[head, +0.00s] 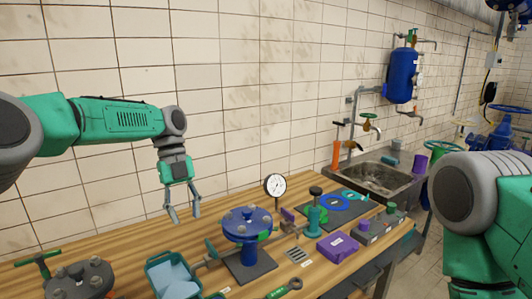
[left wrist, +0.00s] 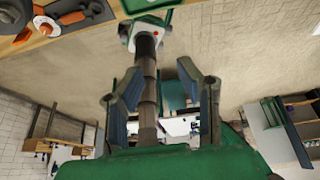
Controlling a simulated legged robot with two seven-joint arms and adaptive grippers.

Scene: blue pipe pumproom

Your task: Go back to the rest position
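My left gripper (head: 184,214) hangs fingers down above the back of the wooden bench, in front of the tiled wall, in the head view. Its two fingers are apart with nothing between them. The left wrist view shows the same open fingers (left wrist: 162,105), with nothing held. My left arm reaches in from the left, raised. Part of my right arm shows at the right edge of the head view; its gripper is out of sight.
The wooden bench holds a blue flanged valve (head: 247,228), a pressure gauge (head: 275,187), a teal bin (head: 174,278), a purple box (head: 338,246) and a grey valve (head: 82,280). A steel sink (head: 378,176) stands at the back right. The air around my left gripper is clear.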

